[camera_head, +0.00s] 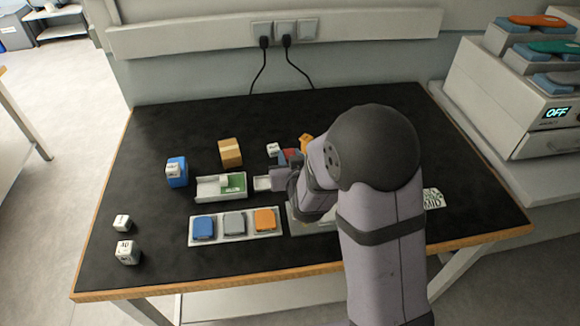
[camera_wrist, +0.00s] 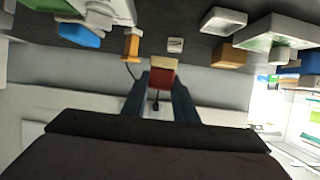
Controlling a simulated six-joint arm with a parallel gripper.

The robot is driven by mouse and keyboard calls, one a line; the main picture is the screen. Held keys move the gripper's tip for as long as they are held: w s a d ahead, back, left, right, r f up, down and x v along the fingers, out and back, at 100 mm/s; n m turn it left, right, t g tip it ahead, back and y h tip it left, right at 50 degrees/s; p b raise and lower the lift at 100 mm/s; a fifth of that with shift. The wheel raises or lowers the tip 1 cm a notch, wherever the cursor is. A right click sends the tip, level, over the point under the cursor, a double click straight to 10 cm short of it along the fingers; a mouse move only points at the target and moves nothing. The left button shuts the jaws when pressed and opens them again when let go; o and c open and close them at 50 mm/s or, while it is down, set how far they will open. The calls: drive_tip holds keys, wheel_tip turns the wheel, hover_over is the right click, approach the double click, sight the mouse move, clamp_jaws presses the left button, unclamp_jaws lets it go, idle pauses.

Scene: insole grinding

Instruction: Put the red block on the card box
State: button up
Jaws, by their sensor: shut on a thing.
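The red block (camera_head: 292,153) is partly hidden by my gripper in the head view. In the wrist view the red block (camera_wrist: 162,78) sits between the two dark fingers, with a cream face at its far end. My gripper (camera_wrist: 161,85) is shut on it. In the head view my gripper (camera_head: 287,160) is right of the brown card box (camera_head: 230,153), which has a lighter tape band and stands on the black table. The card box also shows in the wrist view (camera_wrist: 228,57), apart from the block. I cannot tell the block's exact height above the table.
A white tray with a green piece (camera_head: 222,186) lies in front of the card box. A blue block (camera_head: 177,172) stands to its left. A white cube (camera_head: 273,149) and an orange piece (camera_head: 306,141) are near my gripper. A tray of coloured pads (camera_head: 234,225) lies in front.

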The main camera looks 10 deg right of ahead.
drive_tip(key=shift+r, duration=1.2)
